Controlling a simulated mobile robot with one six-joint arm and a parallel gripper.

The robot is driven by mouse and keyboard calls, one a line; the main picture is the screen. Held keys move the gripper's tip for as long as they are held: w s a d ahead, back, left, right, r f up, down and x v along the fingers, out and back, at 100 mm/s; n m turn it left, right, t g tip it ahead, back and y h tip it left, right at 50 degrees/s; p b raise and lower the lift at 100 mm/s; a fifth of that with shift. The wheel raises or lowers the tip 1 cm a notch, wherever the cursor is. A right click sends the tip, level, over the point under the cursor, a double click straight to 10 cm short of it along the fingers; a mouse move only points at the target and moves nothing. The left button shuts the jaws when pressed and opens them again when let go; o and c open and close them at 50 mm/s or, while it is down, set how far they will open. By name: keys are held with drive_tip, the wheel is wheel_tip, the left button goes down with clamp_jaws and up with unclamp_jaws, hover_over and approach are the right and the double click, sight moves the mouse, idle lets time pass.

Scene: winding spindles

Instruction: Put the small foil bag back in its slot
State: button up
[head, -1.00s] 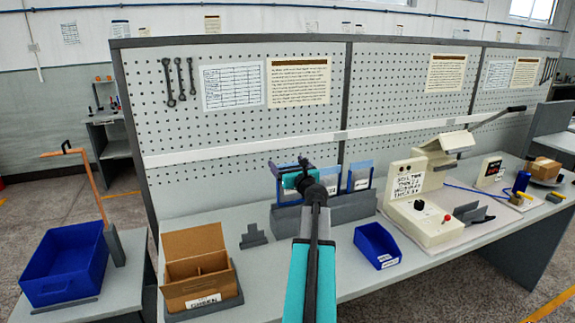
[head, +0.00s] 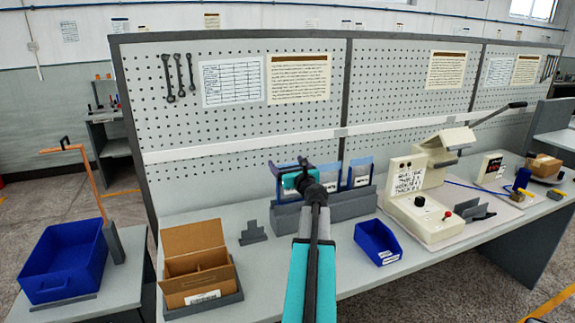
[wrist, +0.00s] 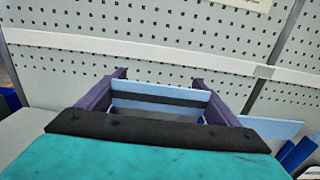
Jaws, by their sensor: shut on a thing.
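My gripper (head: 288,165) is over the left part of a grey slotted rack (head: 345,209) on the bench. In the wrist view my gripper (wrist: 160,92) is shut on the top edge of a light blue bag (wrist: 150,89) with a dark band across it. In the head view the bag (head: 287,190) hangs below the fingers, partly hidden by my arm. Its lower edge is at or just behind the rack front; I cannot tell how deep it sits. Two similar blue bags (head: 360,172) stand upright in the rack to the right.
An open cardboard box (head: 195,262) and a small grey stepped block (head: 252,233) are on the left. A blue bin (head: 377,243) stands in front of the rack. A cream sealing machine (head: 420,205) stands to the right. A pegboard (head: 235,130) rises behind the rack.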

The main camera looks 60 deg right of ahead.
drive_tip(key=shift+f+b, duration=1.05)
drive_tip(key=shift+f, duration=0.25)
drive_tip(key=o, duration=1.4)
drive_tip(key=shift+c, duration=0.2)
drive_tip(key=b+v, duration=0.5)
drive_tip(key=v, duration=0.8)
drive_tip(key=shift+s+a, duration=0.25)
drive_tip(key=shift+s, duration=0.05)
idle(0.4)
